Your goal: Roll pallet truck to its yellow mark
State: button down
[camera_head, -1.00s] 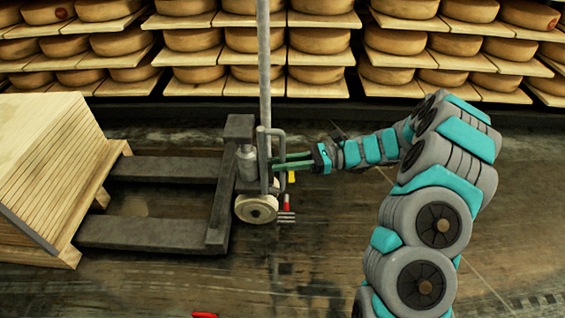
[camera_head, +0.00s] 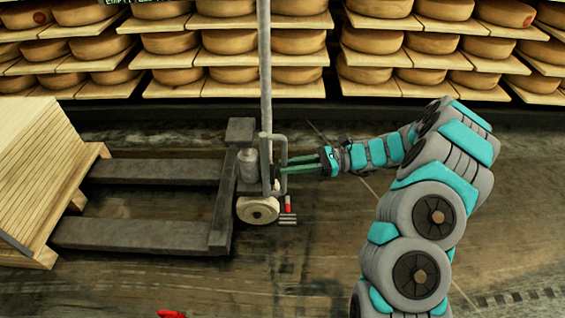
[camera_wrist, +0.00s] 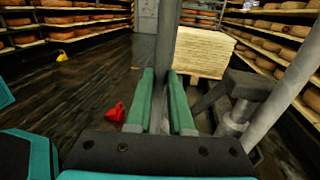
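The grey pallet truck stands left of my arm in the head view, with its two forks (camera_head: 135,234) pointing left toward a pile of boards. Its tall mast (camera_head: 265,70) rises out of the top of the view, and a pale wheel (camera_head: 258,210) shows below. My gripper (camera_head: 285,165) is at the truck's upright handle bar (camera_head: 283,152). In the wrist view, the green fingers (camera_wrist: 160,105) lie on both sides of this grey bar (camera_wrist: 163,70) and appear closed on it.
The stacked boards (camera_head: 45,170) stand at the left, by the fork tips. Cheese shelves (camera_head: 300,85) line the back. A red object (camera_wrist: 115,112) lies on the floor in the wrist view. A red object (camera_head: 172,313) also shows at the head view's bottom edge. Floor right of the truck looks clear.

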jog(key=shift+s+a, duration=0.25)
jog(key=shift+s, duration=0.05)
jog(key=c, duration=0.8)
grip_release()
jog(key=shift+a, duration=0.2)
jog(key=shift+w, duration=0.1)
jog(key=shift+d, duration=0.1)
jog(key=w+d, duration=0.1)
jog(key=d, duration=0.6)
jog(key=shift+w+d, duration=0.15)
jog(key=shift+d, duration=0.15)
